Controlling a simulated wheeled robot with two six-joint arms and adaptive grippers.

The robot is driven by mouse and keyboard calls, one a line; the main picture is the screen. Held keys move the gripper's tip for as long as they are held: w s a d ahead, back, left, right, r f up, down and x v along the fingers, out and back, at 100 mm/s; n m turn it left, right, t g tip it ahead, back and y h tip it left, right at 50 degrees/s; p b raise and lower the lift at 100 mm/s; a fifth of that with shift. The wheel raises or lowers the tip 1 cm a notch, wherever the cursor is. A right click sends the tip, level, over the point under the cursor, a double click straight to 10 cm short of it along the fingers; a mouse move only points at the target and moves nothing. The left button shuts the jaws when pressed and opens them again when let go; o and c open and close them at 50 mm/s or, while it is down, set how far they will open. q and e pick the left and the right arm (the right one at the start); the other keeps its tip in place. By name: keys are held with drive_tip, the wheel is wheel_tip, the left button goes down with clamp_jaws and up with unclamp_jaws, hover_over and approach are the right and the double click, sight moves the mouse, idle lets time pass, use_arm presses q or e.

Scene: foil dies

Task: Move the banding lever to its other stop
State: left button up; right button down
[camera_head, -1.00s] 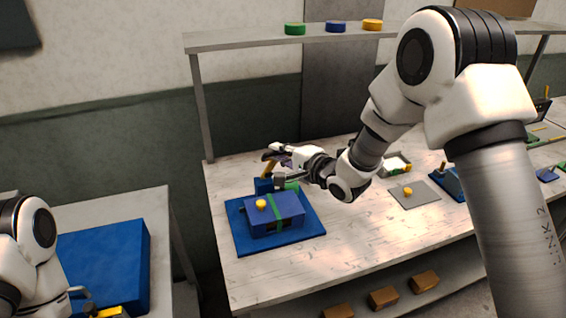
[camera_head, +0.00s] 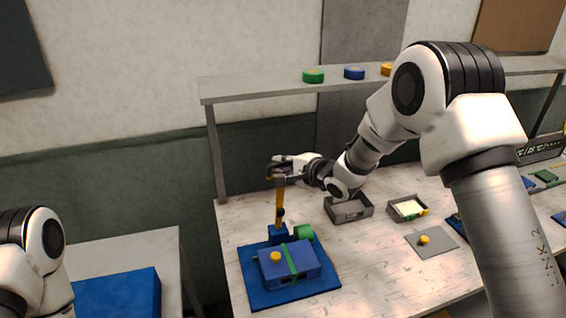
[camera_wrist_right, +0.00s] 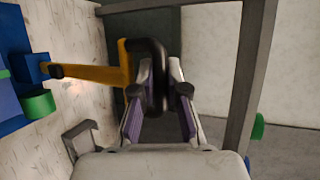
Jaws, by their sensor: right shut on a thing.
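The banding lever (camera_head: 280,205) is a yellow-orange bar standing nearly upright on a blue post (camera_head: 278,235). A blue block with a green band (camera_head: 290,262) sits in front of the post. A green cylinder (camera_head: 304,232) is beside the post. My right gripper (camera_head: 278,172) is at the lever's top. In the right wrist view the lever (camera_wrist_right: 90,73) reaches across from the left, and its black handle (camera_wrist_right: 160,60) lies between the fingers of my right gripper (camera_wrist_right: 160,85), shut on it. My left gripper is out of view; only part of that arm shows.
The blue base plate (camera_head: 252,296) lies on the pale bench. To its right are a grey open bin (camera_head: 347,218), a tray with white contents (camera_head: 407,216) and a grey plate with a yellow knob (camera_head: 424,240). A shelf (camera_head: 255,90) spans the back above the bench.

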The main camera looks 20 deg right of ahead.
drive_tip(key=shift+w+r, duration=0.15)
drive_tip(key=shift+r, duration=0.1)
drive_tip(key=c, duration=1.3)
unclamp_jaws()
drive_tip(key=shift+o, duration=0.6)
drive_tip(key=shift+w, duration=0.15)
drive_tip(key=shift+w+f, duration=0.15)
drive_tip(key=shift+f, duration=0.1)
drive_tip(key=shift+s+d+r, duration=0.1)
drive_tip(key=shift+s+r, duration=0.05)
drive_tip(key=shift+s, duration=0.25)
drive_tip(key=v, duration=1.1)
drive_tip(key=shift+s, duration=0.2)
